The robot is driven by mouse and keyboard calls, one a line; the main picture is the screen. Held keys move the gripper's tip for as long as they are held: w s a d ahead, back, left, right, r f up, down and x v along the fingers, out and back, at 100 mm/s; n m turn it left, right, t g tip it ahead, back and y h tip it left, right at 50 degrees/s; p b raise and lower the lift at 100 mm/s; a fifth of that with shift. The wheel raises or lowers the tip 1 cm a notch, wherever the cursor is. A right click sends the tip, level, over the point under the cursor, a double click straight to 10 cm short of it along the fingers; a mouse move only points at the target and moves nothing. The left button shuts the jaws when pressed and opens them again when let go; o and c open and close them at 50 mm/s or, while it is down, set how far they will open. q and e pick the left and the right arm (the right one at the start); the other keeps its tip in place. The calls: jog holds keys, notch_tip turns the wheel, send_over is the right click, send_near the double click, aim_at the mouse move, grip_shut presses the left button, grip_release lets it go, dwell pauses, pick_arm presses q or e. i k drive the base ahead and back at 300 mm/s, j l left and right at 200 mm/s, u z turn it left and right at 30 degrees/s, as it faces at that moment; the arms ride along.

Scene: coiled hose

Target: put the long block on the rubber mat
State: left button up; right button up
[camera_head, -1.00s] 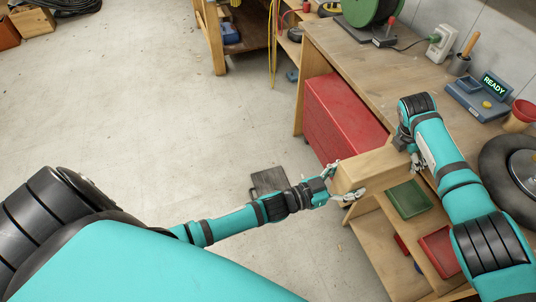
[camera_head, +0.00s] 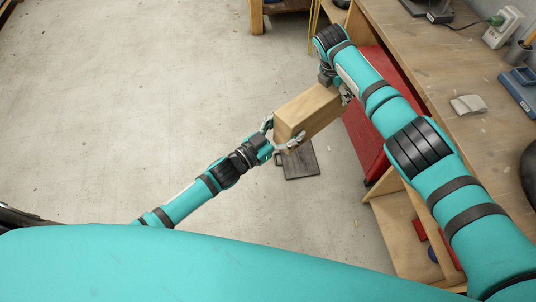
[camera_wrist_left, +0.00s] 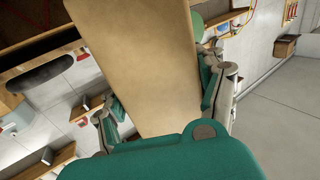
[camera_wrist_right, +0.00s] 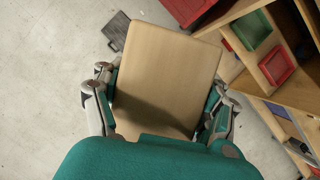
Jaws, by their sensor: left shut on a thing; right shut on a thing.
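The long wooden block (camera_head: 308,112) is held off the floor between my two grippers in the head view. My left gripper (camera_head: 281,135) is shut on its near end, and my right gripper (camera_head: 335,90) is shut on its far end. The block fills the middle of the left wrist view (camera_wrist_left: 145,65) and of the right wrist view (camera_wrist_right: 165,75), with fingers along both sides. The dark rubber mat (camera_head: 299,164) lies on the floor, partly hidden behind the block and left gripper. Its corner shows in the right wrist view (camera_wrist_right: 116,29).
A wooden workbench (camera_head: 455,85) stands at the right, with a red cabinet (camera_head: 371,150) under it and a low shelf unit (camera_head: 400,235) nearer me. The shelf holds red and green trays (camera_wrist_right: 253,29). Open concrete floor (camera_head: 150,90) spreads to the left.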

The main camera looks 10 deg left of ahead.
aim_at(306, 159)
jog(key=i+l+u, duration=0.1)
jog(key=u, duration=0.3)
jog(key=i+l+u, duration=0.1)
jog(key=l+u, duration=0.2)
jog(key=u, duration=0.15)
jog(key=i+l, duration=0.1)
jog(key=l, duration=0.3)
jog(key=i+l, duration=0.1)
jog(key=l, duration=0.3)
jog(key=i+l, duration=0.1)
jog(key=l, duration=0.35)
